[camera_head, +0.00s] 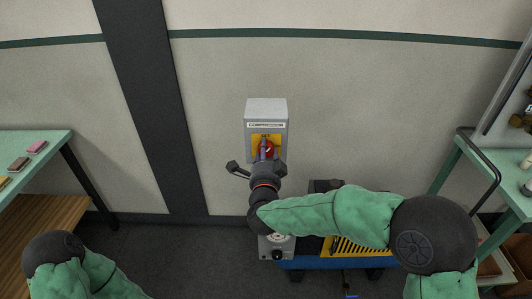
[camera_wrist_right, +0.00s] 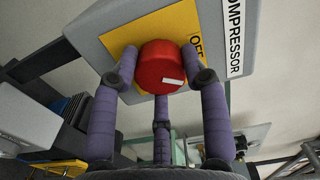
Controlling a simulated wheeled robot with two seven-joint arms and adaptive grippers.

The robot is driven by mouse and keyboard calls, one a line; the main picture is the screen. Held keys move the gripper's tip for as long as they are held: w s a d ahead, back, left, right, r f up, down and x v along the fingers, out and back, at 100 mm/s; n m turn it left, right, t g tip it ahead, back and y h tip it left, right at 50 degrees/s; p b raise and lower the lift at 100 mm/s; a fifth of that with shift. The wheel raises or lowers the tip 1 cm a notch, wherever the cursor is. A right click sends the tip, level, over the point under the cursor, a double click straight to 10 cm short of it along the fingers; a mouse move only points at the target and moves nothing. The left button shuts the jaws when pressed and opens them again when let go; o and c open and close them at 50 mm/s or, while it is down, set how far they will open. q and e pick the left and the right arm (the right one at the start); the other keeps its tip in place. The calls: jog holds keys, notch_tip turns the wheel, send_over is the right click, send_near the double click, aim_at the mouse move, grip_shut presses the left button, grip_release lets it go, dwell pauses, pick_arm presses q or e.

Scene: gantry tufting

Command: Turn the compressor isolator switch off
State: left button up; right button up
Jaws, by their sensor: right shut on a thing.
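The compressor isolator (camera_head: 266,112) is a grey box on the wall, labelled COMPRESSOR, with a yellow plate (camera_head: 257,138) and a red round knob (camera_head: 269,148). My right gripper (camera_head: 265,154) is at the knob. In the right wrist view its purple fingers are closed around the red knob (camera_wrist_right: 160,62), touching its sides. A white mark (camera_wrist_right: 172,81) shows on the knob's face, pointing towards the right of that view. The word OFF (camera_wrist_right: 197,45) is printed on the plate beside the knob. My left gripper is outside the picture; only its arm shows at lower left.
A blue compressor with a yellow grille (camera_head: 352,246) stands on the floor below, partly hidden by my right arm. A green-topped bench (camera_head: 60,140) is at left and another green bench (camera_head: 508,183) at right. The wall around the isolator is bare.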

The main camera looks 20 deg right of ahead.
jog(key=shift+n+p, duration=0.9)
jog(key=shift+n, duration=2.4)
jog(key=shift+a+f, duration=0.1)
jog(key=shift+f, duration=0.05)
jog(key=o, duration=1.1)
jog(key=shift+o, duration=0.2)
jog(key=shift+s, duration=0.1)
jog(key=v, duration=1.2)
